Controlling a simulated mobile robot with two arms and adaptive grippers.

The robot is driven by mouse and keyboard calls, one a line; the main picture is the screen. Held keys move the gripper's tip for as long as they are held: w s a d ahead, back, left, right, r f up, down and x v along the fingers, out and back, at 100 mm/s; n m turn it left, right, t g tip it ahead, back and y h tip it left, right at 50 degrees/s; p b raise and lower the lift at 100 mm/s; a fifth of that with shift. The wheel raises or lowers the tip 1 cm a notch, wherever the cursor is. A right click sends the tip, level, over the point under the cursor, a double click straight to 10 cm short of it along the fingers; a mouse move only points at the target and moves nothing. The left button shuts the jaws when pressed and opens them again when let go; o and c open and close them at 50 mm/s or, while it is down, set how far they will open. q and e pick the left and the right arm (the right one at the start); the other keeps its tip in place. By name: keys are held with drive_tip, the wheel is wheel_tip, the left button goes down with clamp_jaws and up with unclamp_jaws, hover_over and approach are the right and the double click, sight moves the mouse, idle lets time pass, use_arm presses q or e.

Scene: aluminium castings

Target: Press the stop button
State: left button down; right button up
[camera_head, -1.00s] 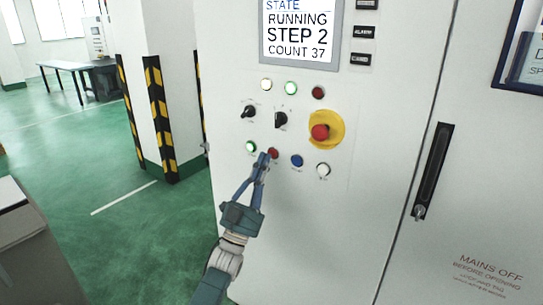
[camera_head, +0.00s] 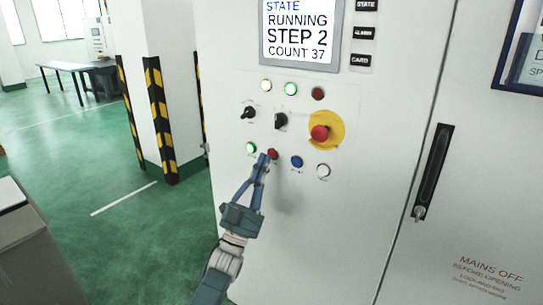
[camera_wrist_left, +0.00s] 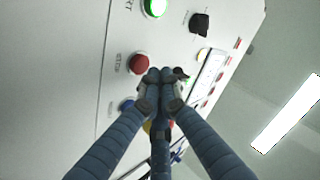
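The red stop button (camera_head: 273,153) sits in the lower row of the white cabinet's panel, between a green button and a blue one. It also shows in the left wrist view (camera_wrist_left: 138,64), with a label beside it that reads STOP. My left gripper (camera_head: 264,157) has its fingers together and empty, with the tips just beside the red button in the head view. In the left wrist view the closed fingertips (camera_wrist_left: 160,76) are just right of the button. I cannot tell whether they touch it. My right gripper is not in view.
The green lit button (camera_head: 250,148), blue button (camera_head: 297,161) and white button (camera_head: 323,170) share the row. A red mushroom button on a yellow plate (camera_head: 335,122) and black selector knobs (camera_head: 281,121) are above. The screen (camera_head: 300,30) reads RUNNING, STEP 2.

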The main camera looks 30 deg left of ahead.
use_arm(q)
drive_tip(key=shift+w, duration=0.1)
drive_tip(key=shift+w+b, duration=0.3)
drive_tip(key=shift+w, duration=0.1)
drive_tip(key=shift+w+d+b, duration=0.1)
drive_tip(key=shift+w+b, duration=0.2)
drive_tip(key=shift+w, duration=0.05)
idle(0.6)
drive_tip(key=shift+s, duration=0.1)
drive_tip(key=shift+s+p, duration=0.4)
drive_tip(key=shift+s, duration=0.3)
drive_tip(key=s, duration=0.1)
drive_tip(key=s+p, duration=0.1)
drive_tip(key=s, duration=0.1)
drive_tip(key=s+p, duration=0.1)
drive_tip(key=s, duration=0.1)
drive_tip(key=shift+a, duration=0.25)
